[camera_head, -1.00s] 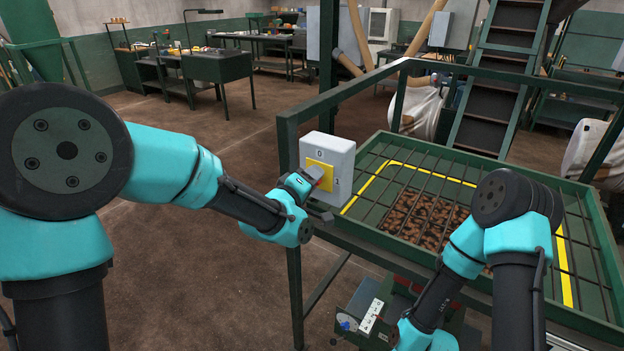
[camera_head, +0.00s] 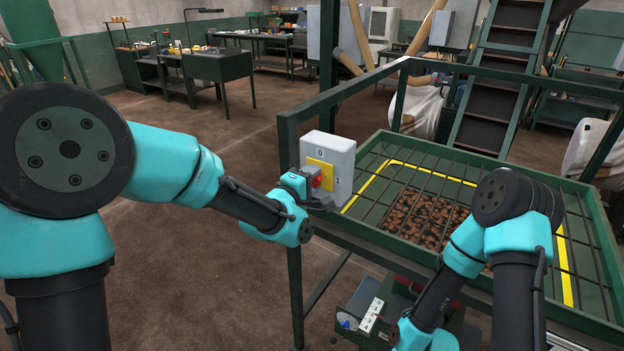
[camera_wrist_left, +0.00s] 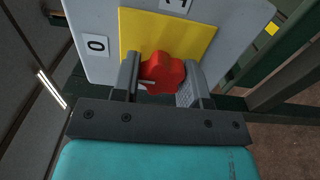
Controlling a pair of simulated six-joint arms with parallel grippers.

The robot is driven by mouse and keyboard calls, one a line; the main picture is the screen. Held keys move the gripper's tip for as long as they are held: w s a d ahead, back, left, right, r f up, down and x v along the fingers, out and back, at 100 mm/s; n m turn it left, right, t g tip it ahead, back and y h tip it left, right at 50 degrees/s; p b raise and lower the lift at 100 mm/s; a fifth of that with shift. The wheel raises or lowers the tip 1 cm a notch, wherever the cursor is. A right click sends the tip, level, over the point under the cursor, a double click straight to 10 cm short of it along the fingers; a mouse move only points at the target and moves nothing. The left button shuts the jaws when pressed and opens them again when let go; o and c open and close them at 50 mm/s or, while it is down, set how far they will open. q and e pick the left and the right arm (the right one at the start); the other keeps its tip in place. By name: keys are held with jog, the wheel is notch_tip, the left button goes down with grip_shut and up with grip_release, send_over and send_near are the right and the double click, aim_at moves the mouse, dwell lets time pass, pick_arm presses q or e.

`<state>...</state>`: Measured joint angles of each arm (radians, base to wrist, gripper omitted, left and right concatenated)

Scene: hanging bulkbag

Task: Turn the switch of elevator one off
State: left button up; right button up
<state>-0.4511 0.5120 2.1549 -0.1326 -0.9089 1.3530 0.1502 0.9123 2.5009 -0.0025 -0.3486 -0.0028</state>
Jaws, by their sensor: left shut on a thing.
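The elevator switch is a light grey box (camera_head: 338,155) with a yellow plate (camera_head: 318,166) and a red knob (camera_head: 317,181), mounted on the green railing. The box has a "0" label at the top and a "1" label at the right in the head view. My left gripper (camera_head: 310,183) is at the box front. In the left wrist view its fingers (camera_wrist_left: 160,80) are on either side of the red knob (camera_wrist_left: 165,70), shut on it. A small white mark shows on the knob's lower left. My right arm's wrist is low in the head view; its jaws cannot be made out.
Green railing (camera_head: 350,93) runs beside and behind the switch box. A green tray with a grate (camera_head: 560,190) lies to the right. A small machine with a dial (camera_head: 347,322) is below. The floor (camera_head: 180,270) left of the railing is clear.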

pick_arm(q)
jog(key=o, duration=0.9)
